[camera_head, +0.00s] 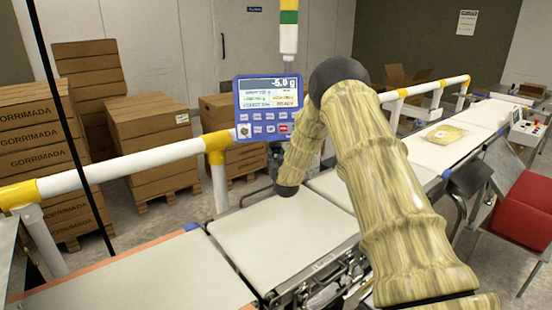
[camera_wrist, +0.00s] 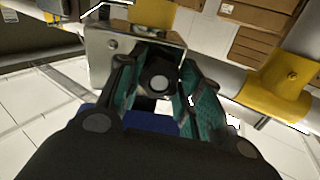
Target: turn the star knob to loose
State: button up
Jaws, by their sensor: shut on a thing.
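The star knob (camera_wrist: 159,82) is dark with a round grey centre, in the upper middle of the wrist view. It sits in front of a steel bracket plate (camera_wrist: 103,52). My gripper (camera_wrist: 158,90) has its two teal-padded fingers on either side of the knob and is shut on it. The finger pads hide the knob's sides, so I cannot tell how far it is turned.
The blue display (camera_head: 268,108) reads -5.0 g, close beside my arm. A white and yellow guard rail (camera_head: 130,160) runs behind the belt (camera_head: 275,240). A bagged product (camera_head: 443,134) lies on the far belt. Stacked cartons (camera_head: 148,140) stand behind the rail; a red crate (camera_head: 522,208) is right.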

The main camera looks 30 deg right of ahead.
jog(key=shift+n+b, duration=0.4)
jog(key=shift+b, duration=0.05)
jog(key=o, duration=1)
jog(key=shift+o, duration=0.2)
jog(key=v, duration=1.2)
jog(key=shift+s+d, duration=0.1)
